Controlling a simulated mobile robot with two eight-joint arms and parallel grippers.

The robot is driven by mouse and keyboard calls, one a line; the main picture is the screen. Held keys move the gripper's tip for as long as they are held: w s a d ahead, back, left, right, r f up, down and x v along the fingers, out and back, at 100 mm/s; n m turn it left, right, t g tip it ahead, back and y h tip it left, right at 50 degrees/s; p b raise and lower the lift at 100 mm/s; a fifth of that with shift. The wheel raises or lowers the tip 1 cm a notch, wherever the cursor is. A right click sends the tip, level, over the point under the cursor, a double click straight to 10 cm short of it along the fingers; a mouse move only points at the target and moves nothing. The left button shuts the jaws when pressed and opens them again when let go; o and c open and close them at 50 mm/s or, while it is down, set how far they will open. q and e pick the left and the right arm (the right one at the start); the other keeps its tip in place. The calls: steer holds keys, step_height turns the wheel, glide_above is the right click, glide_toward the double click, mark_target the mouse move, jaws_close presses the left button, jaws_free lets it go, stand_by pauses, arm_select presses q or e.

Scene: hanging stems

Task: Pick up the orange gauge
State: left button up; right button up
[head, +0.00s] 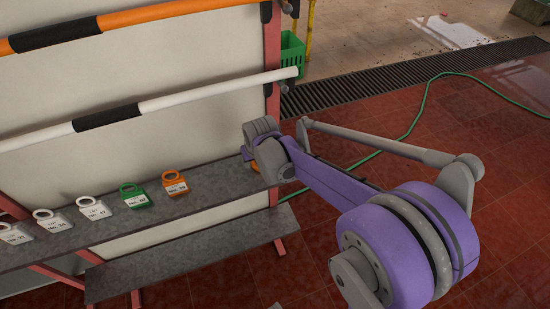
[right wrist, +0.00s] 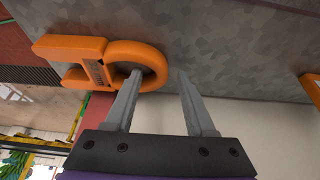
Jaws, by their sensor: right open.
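One orange gauge (right wrist: 70,47), a tag-shaped body with a ring, fills the upper left of the right wrist view. In the head view only a bit of it (head: 256,167) shows at the shelf's right end, behind my right gripper (head: 246,153). My right gripper (right wrist: 160,76) is open. One fingertip overlaps the ring's hole and the other is outside the ring; contact cannot be told. A second orange gauge (head: 175,184) lies farther left on the shelf; its edge shows in the right wrist view (right wrist: 313,88). My left gripper is not in view.
The grey shelf (head: 220,184) also holds a green gauge (head: 133,198) and several white gauges (head: 94,210). A lower shelf (head: 180,264) is bare. Striped bars (head: 200,96) run above along a pale panel. A green hose (head: 420,110) lies on the red tiled floor.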

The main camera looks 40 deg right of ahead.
jaws_close()
steer(key=shift+r, duration=0.1)
stand_by(0.4)
